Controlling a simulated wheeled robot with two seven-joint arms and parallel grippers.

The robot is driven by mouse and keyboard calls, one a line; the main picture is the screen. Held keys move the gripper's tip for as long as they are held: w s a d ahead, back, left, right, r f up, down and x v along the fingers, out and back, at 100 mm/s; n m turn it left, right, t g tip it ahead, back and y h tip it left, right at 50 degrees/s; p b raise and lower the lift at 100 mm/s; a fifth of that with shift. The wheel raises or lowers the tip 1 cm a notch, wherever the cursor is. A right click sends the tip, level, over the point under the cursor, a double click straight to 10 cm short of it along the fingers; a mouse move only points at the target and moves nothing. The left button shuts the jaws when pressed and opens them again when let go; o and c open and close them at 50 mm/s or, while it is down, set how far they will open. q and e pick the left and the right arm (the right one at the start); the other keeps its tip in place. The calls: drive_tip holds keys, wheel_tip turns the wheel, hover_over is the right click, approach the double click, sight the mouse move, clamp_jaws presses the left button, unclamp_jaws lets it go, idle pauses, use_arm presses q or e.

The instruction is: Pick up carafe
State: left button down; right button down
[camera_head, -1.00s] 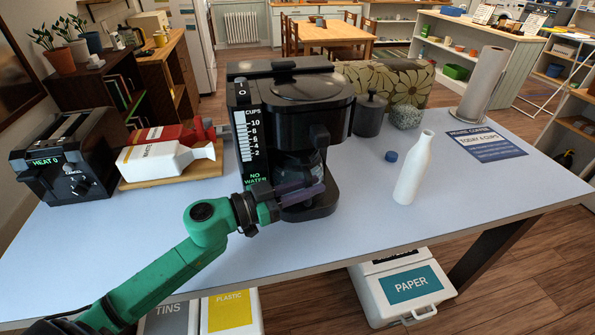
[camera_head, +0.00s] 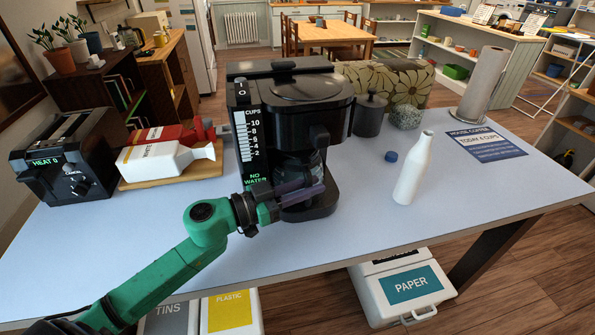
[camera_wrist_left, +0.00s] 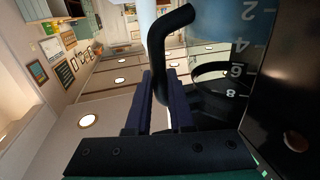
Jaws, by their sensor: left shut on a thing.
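The carafe (camera_head: 291,176) sits inside the black coffee maker (camera_head: 322,95), on its base, mostly hidden behind the machine's housing and my gripper. In the left wrist view the carafe (camera_wrist_left: 228,28) shows clear glass with white numbers and a black curved handle (camera_wrist_left: 157,42). My left gripper (camera_head: 312,190) is at the front of the coffee maker. In the left wrist view its two dark blue fingers (camera_wrist_left: 160,92) are closed on the carafe handle, one on each side. My right gripper is not in view.
A toaster (camera_head: 66,158) and a wooden board (camera_head: 172,176) are at left. A dark canister (camera_head: 369,114) stands behind right. The table's front (camera_head: 300,243) is clear.

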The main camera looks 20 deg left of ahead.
use_arm(q)
drive_tip(key=shift+r, duration=0.1)
idle(0.4)
drive_tip(key=shift+w+r, duration=0.1)
drive_tip(key=shift+r, duration=0.65)
drive_tip(key=s+d+p, duration=0.1)
drive_tip(key=s+d, duration=0.2)
drive_tip(key=d, duration=0.5)
drive_tip(key=s+d+p, duration=0.1)
drive_tip(key=s+d, duration=0.3)
drive_tip(key=d, duration=0.4)
drive_tip(key=shift+s+d, duration=0.2)
drive_tip(key=shift+d, duration=0.05)
